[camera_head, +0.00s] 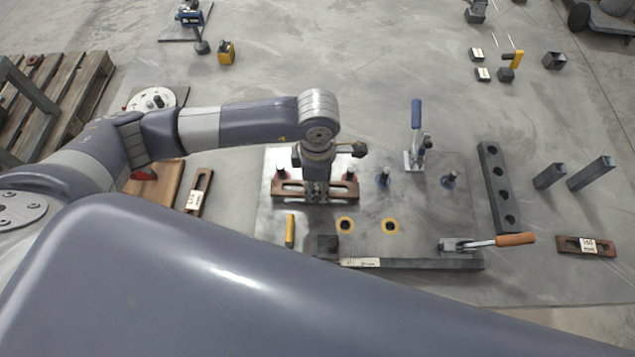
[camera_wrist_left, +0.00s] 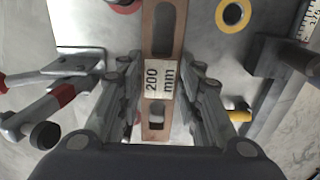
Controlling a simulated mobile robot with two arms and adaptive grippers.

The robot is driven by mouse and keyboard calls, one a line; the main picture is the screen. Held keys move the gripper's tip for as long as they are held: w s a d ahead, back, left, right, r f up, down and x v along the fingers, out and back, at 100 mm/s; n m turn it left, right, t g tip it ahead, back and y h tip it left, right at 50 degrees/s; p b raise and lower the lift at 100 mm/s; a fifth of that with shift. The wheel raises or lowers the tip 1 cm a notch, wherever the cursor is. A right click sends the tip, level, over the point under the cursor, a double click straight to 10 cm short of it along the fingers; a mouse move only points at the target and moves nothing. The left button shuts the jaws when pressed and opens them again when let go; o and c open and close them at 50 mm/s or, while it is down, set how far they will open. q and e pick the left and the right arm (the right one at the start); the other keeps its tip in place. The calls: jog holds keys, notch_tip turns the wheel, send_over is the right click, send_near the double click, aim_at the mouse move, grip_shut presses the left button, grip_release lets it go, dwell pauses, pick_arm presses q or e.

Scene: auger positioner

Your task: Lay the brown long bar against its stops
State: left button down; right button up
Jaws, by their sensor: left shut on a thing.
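The brown long bar (camera_head: 345,190), slotted at its ends, lies crosswise under my left gripper (camera_head: 316,196) over the left part of the grey metal plate (camera_head: 430,215). My left gripper points down and is shut on the bar's middle. In the left wrist view the bar (camera_wrist_left: 164,30) runs between the two fingers (camera_wrist_left: 160,110), with a "200 mm" label facing up. Dark posts (camera_head: 281,172) stand close behind the bar; I cannot tell whether it touches them or rests fully on the plate. My right gripper is not in view.
A red-handled clamp (camera_wrist_left: 45,108) is beside the bar. A blue-handled clamp (camera_head: 416,120) and an orange-handled clamp (camera_head: 512,239) stand right. Other brown bars (camera_head: 200,190) lie off the plate.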

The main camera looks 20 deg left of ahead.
aim_at(317, 188)
pick_arm(q)
jog(key=shift+f, duration=0.7)
jog(key=c, duration=1.1)
grip_release()
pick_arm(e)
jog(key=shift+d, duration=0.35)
pick_arm(q)
jog(key=shift+w+r, duration=0.1)
jog(key=shift+r, duration=0.4)
jog(key=shift+r+b, duration=1.35)
jog(key=shift+r, duration=4.25)
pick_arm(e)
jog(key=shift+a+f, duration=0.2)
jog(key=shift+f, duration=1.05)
